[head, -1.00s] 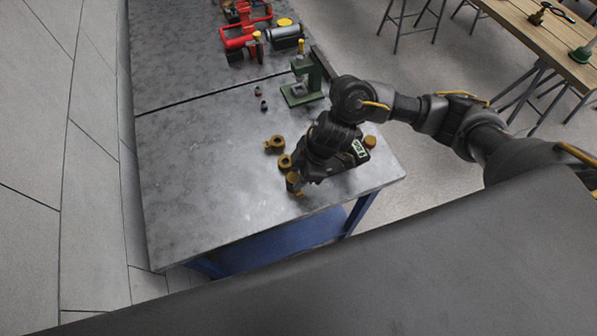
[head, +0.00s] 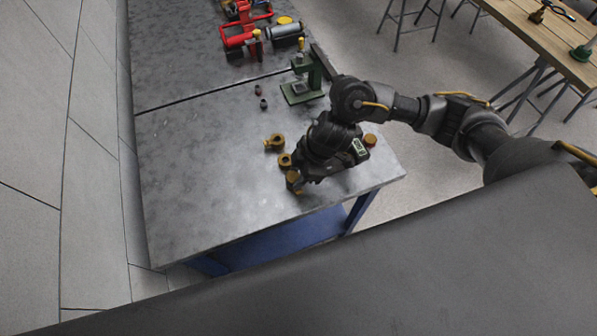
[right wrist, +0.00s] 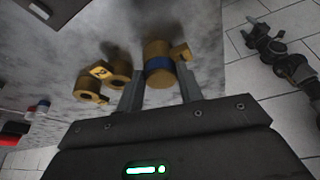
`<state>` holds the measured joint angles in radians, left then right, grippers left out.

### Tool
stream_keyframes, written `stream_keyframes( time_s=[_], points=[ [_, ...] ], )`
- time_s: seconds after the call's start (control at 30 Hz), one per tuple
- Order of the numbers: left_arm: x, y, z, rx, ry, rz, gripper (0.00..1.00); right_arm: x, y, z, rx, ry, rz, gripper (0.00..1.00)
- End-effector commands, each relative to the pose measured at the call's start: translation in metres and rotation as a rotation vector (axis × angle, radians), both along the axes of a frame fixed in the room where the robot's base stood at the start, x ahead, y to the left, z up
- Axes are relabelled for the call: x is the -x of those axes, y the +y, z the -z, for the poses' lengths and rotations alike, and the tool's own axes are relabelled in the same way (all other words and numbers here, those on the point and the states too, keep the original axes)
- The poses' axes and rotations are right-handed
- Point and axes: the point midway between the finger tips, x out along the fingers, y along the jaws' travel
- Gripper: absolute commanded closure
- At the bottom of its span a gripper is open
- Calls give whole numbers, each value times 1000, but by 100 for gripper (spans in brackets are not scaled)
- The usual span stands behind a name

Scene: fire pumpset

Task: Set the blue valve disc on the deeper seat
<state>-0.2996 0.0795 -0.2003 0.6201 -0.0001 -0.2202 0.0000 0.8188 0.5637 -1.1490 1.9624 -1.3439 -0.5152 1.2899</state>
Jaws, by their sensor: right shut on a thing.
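My right gripper (head: 296,181) is over the front part of the metal bench. In the right wrist view, my gripper (right wrist: 160,91) is shut on a brass cylinder with a blue band (right wrist: 158,65), which I take for the blue valve disc. A brass tab shows beside it, and I cannot tell whether it belongs to the cylinder or to a part beneath. Two brass rings with tabs stand close by: the nearer one (head: 285,160) and the farther one (head: 275,143). The nearer ring's yellow tag reads 2. Their depths cannot be told. My left gripper is not in view.
A green press-like stand (head: 303,91) and red pump equipment (head: 240,35) are behind. The bench's left side is clear.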

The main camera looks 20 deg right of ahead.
Motion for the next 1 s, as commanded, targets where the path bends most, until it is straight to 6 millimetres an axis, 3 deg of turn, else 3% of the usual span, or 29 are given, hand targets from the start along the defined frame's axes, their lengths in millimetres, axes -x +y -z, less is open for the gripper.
stream_keyframes(
  time_s=[0.47, 0.5, 0.67, 1.0],
  points=[
    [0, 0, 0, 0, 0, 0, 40, 0, 0, 0, 0, 0, -1, 92],
    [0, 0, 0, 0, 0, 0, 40, 0, 0, 0, 0, 0, -1, 61],
    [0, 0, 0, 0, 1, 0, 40, 0, 0, 0, 0, 0, -1, 40],
    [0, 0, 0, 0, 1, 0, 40, 0, -1, -3, 0, -1, -1, 38]
  ],
)
